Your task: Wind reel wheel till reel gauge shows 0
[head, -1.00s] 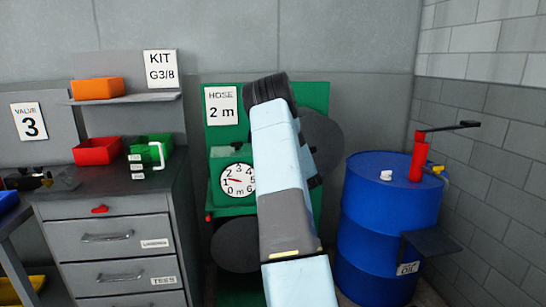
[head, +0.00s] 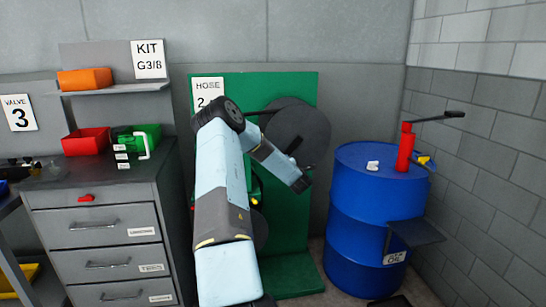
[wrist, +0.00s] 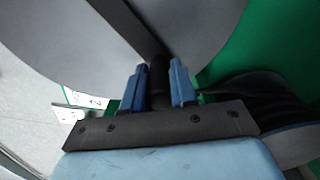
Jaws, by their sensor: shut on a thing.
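The reel wheel is a dark grey disc (head: 302,130) on the green hose stand (head: 292,225) in the head view. In the wrist view the grey disc (wrist: 205,30) fills the top, with a dark bar (wrist: 122,22) running across it to a dark handle (wrist: 157,72). My gripper (wrist: 159,80) has its two blue fingers either side of this handle and is shut on it. In the head view my arm covers the reel gauge, so its reading is hidden. The hose sign (head: 208,91) is partly covered too.
A blue oil drum (head: 362,225) with a red crank pump (head: 405,150) stands to the right of the stand. A grey drawer cabinet (head: 105,240) stands to the left, with red (head: 86,142) and green (head: 137,138) bins on top.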

